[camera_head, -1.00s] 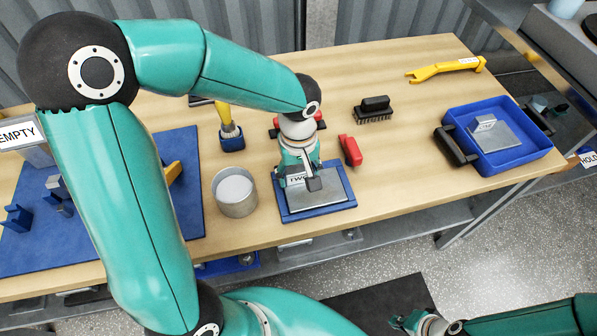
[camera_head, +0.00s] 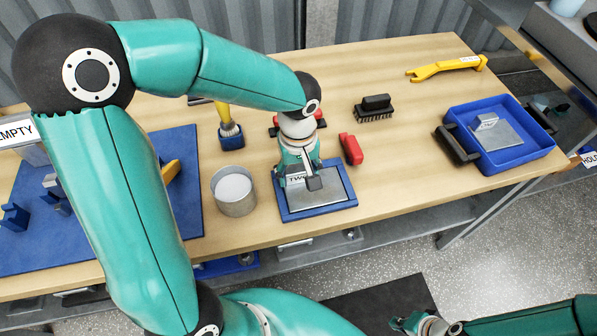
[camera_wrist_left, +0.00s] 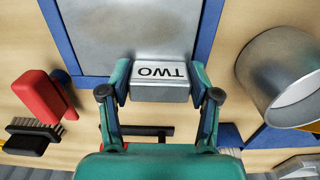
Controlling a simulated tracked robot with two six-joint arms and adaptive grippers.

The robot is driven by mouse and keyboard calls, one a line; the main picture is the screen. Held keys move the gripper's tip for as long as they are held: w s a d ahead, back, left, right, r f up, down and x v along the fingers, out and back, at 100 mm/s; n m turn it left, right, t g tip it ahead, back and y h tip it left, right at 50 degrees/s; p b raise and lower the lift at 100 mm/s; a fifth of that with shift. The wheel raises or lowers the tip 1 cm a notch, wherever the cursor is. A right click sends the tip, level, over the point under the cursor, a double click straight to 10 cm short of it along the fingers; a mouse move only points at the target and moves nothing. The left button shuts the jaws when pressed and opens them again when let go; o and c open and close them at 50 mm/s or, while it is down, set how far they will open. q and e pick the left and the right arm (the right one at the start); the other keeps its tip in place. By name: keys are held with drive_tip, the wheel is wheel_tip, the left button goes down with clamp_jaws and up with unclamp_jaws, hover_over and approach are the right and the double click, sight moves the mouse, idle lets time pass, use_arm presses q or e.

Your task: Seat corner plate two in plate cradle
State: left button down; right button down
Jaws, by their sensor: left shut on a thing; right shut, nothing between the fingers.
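Corner plate two is a grey metal plate (camera_head: 322,192) with a raised block marked TWO. The block (camera_wrist_left: 160,82) shows clearly in the left wrist view. My left gripper (camera_head: 304,178) is shut on this block, one finger on each side. The plate lies level within the blue rim of the plate cradle (camera_head: 312,214). The blue rim also shows on both sides of the plate in the left wrist view (camera_wrist_left: 206,35). I cannot tell whether the plate rests fully on the cradle floor. My right gripper (camera_head: 398,323) is shut and empty, low beyond the table's front edge.
A round metal cup (camera_head: 234,207) stands close left of the cradle. A red-handled item (camera_head: 350,150) lies right of it. A black brush (camera_head: 374,108), a yellow tool (camera_head: 446,68) and a blue tray (camera_head: 520,160) holding another plate are farther right. A blue mat (camera_head: 185,220) lies left.

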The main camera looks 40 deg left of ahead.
use_arm(q)
unclamp_jaws()
idle(0.3)
idle(0.6)
drive_tip(key=shift+r+p, duration=3.25)
drive_tip(key=shift+r, duration=1.3)
drive_tip(key=shift+f, duration=0.1)
